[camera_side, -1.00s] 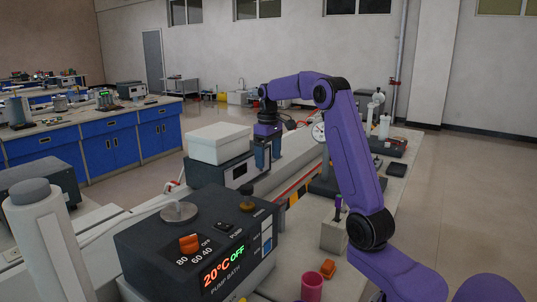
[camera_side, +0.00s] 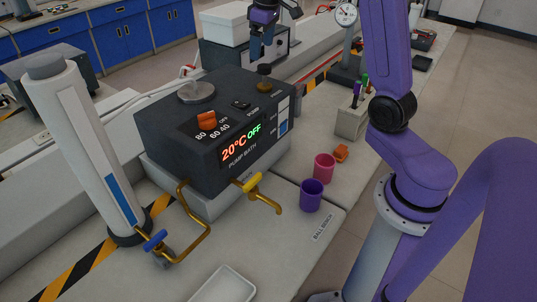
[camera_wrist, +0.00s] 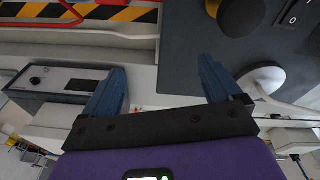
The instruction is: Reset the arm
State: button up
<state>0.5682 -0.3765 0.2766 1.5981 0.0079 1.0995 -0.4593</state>
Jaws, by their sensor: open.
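My gripper (camera_side: 262,48) is at the top of the side view, pointing down behind the pump bath (camera_side: 165,125). It appears empty. In the wrist view its two blue fingers (camera_wrist: 160,85) stand wide apart with nothing between them. The dark pump bath also shows at the right of the wrist view (camera_wrist: 270,50). My purple arm rises at the right of the side view, and its upper part is cut off by the frame.
A pink cup (camera_side: 324,167), a purple cup (camera_side: 311,196) and an orange block (camera_side: 341,153) stand right of the pump bath. A white column (camera_side: 85,150), brass taps (camera_side: 262,193) and a white tray (camera_side: 224,286) are nearer. A white box (camera_side: 225,23) sits behind.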

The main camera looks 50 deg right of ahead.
jog(key=s+a+n, duration=0.1)
jog(key=a, duration=0.3)
jog(key=s+a+n+t, duration=0.1)
jog(key=a, duration=0.3)
jog(key=s+a+n+y, duration=0.1)
jog(key=a, duration=0.3)
jog(key=shift+s+f+t, duration=0.3)
jog(key=shift+s+f, duration=0.1)
jog(key=s+a, duration=0.2)
jog(key=s+a+f+n, duration=0.1)
jog(key=s+a, duration=0.1)
jog(key=s+a+n, duration=0.1)
jog(key=s+a, duration=0.1)
jog(key=s, duration=0.1)
jog(key=shift+a+f+y, duration=0.2)
jog(key=shift+y, duration=0.2)
jog(key=s+f+n+g, duration=0.1)
jog(key=s+f+n, duration=0.1)
jog(key=s, duration=1)
jog(key=s+a+f+n+g+h, duration=0.1)
jog(key=s+f+n+g, duration=0.1)
jog(key=s, duration=0.9)
jog(key=shift+s+a+f+n, duration=0.3)
jog(key=shift+s+f, duration=0.05)
jog(key=shift+f, duration=0.1)
